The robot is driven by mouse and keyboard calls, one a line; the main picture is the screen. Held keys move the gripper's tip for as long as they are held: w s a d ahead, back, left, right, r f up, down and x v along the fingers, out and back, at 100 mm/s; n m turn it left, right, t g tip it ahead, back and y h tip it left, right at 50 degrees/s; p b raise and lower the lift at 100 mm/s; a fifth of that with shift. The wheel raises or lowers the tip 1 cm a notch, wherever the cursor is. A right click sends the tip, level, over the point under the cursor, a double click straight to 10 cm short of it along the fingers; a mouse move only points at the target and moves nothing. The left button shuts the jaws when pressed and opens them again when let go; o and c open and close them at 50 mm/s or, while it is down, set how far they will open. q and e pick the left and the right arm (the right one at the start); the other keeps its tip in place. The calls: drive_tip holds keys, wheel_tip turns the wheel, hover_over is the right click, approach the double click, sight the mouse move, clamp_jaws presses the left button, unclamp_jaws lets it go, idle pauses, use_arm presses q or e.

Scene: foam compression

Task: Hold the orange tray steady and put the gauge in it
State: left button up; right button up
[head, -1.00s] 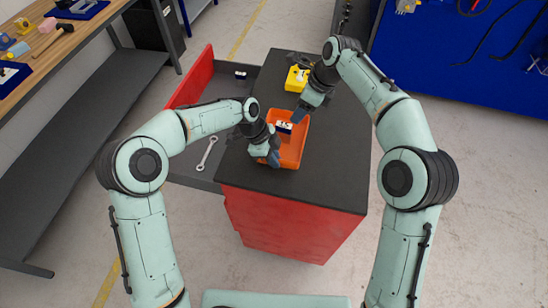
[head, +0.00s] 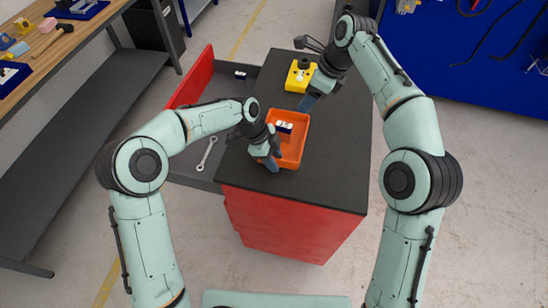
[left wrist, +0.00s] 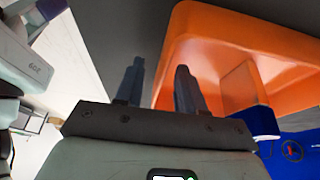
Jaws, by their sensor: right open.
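The orange tray (head: 305,125) sits on the dark bench top. A small dark blue and white block, which looks like the gauge (head: 284,127), lies inside it towards the far end. My left gripper (head: 270,163) is at the tray's near left side. In the left wrist view its two fingers (left wrist: 160,85) stand apart, with the tray's orange wall (left wrist: 215,35) beside and behind the right finger. Grey bench shows between the fingers, so they look open. My right gripper (head: 306,104) is open and empty near the tray's far right corner, clear of the block.
A yellow device (head: 299,76) with a black top stands beyond the tray, close to my right gripper. An open drawer (head: 218,130) at the left holds a wrench (head: 207,153) and a small dark and white block (head: 240,74). The near bench top is clear.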

use_arm(q)
drive_tip(key=v, duration=1.2)
drive_tip(key=shift+d, duration=0.1)
